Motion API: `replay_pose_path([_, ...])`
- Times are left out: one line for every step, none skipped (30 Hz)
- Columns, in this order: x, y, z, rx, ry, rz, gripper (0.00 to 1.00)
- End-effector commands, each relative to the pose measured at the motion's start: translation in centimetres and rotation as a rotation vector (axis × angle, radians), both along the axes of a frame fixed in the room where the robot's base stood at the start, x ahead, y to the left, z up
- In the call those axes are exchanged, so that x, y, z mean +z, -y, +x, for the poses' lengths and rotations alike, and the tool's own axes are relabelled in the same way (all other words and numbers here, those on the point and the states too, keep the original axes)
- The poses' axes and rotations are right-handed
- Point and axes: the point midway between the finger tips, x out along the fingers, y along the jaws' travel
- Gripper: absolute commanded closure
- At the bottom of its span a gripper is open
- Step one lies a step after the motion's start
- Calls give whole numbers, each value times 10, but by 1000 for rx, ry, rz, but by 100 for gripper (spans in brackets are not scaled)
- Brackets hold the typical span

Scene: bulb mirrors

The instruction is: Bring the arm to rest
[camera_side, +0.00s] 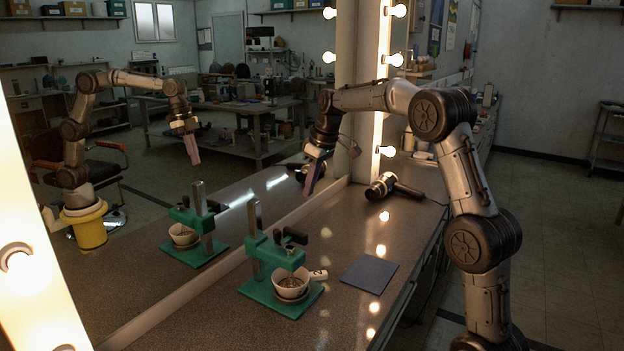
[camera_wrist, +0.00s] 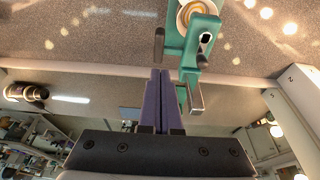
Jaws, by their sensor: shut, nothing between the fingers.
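My gripper (camera_side: 309,188) hangs from my bent arm above the counter, near the mirror. Its purple fingers point down and are shut with nothing between them. In the wrist view my gripper (camera_wrist: 158,75) shows both fingers pressed together. A green press-like stand (camera_side: 275,252) with a grey post stands on the counter, in front of and below my gripper in the side view. A white cup (camera_side: 290,289) with a handle sits on its base. My gripper is apart from both. The green stand also shows in the wrist view (camera_wrist: 191,62), beside the fingers.
A grey square mat (camera_side: 369,274) lies right of the stand. A dark hair dryer-like tool (camera_side: 384,186) lies near the lit bulb post (camera_side: 374,60). The long mirror (camera_side: 225,225) borders the counter (camera_side: 345,220) and reflects my arm and the stand. Bare counter lies between them.

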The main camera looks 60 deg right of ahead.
Motion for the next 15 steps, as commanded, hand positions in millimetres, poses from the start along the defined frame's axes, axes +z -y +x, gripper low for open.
replay_pose_path([7,1,-2,-1,2,-1,100])
replay_pose_path([10,1,-3,-1,2,-1,100])
replay_pose_path([14,1,-4,-1,1,-1,100])
replay_pose_path([16,1,-5,-1,0,0,100])
replay_pose_path([17,1,-5,-1,-1,0,100])
replay_pose_path([19,1,-6,-1,-1,0,100])
replay_pose_path([20,1,-6,-1,0,0,100])
replay_pose_path([21,1,-6,-1,0,0,100])
replay_pose_path([22,0,-7,-1,-1,0,100])
replay_pose_path([22,0,-6,0,-1,0,100])
replay_pose_path([22,-2,-6,4,0,0,100])
replay_pose_path([25,-6,-4,13,5,-3,100])
replay_pose_path([31,-11,-4,22,15,-7,100])
replay_pose_path([38,-16,-3,31,28,-14,100])
replay_pose_path([50,-25,-4,48,50,-25,100])
